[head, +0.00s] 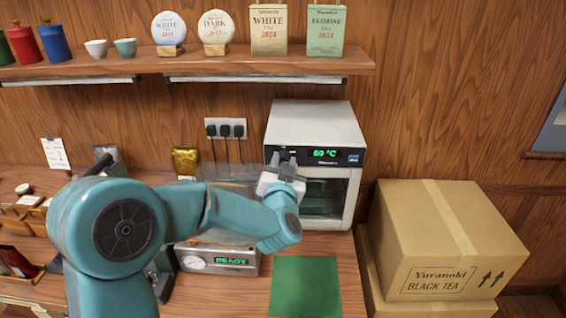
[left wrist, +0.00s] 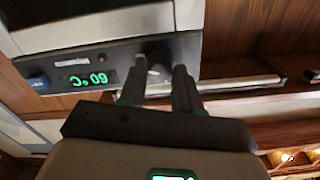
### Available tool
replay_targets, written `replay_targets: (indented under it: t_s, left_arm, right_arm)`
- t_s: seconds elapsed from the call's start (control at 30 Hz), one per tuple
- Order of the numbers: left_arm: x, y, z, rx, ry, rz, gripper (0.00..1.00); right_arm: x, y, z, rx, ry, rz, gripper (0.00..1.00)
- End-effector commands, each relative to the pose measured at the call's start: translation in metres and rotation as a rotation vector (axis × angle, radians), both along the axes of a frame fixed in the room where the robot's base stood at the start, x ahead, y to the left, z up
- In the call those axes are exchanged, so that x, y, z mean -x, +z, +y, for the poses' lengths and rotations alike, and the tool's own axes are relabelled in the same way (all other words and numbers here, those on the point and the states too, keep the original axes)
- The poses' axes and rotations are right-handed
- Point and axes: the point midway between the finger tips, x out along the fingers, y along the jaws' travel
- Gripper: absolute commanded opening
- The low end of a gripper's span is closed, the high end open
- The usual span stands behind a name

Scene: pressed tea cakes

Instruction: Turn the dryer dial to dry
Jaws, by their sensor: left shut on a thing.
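The dryer (head: 312,122) is a white box with a dark front panel and a glass door, at the back right of the counter. Its green display (head: 325,153) reads 60 °C; the display also shows upside down in the left wrist view (left wrist: 89,79). My left gripper (head: 284,156) is at the left end of the panel. I cannot read the dial's pointer or marks. My right gripper is not in view.
A metal device (head: 217,262) showing READY sits below my left arm. A green mat (head: 305,288) lies in front of the dryer. Stacked cardboard boxes (head: 445,240) stand to the right. A shelf (head: 200,64) with tea cakes and packets hangs above.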

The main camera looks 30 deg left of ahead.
Motion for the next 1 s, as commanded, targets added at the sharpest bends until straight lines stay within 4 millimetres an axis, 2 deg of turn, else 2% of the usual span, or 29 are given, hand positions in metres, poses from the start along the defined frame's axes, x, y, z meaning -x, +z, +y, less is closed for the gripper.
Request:
replay_targets:
  t_s: [0.4,0.97,1.0]
  left_arm:
    - [-0.0001,-0.0006,-0.0012,-0.162,-0.002,0.101,0.02]
    - [-0.0002,-0.0012,-0.0015,-0.186,-0.003,0.116,0.02]
    - [-0.0002,-0.0012,-0.0015,-0.186,-0.003,0.116,0.39]
  right_arm:
    - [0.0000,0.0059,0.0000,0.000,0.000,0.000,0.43]
    - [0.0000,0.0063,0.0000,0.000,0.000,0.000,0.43]
    - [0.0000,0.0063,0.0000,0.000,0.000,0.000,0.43]
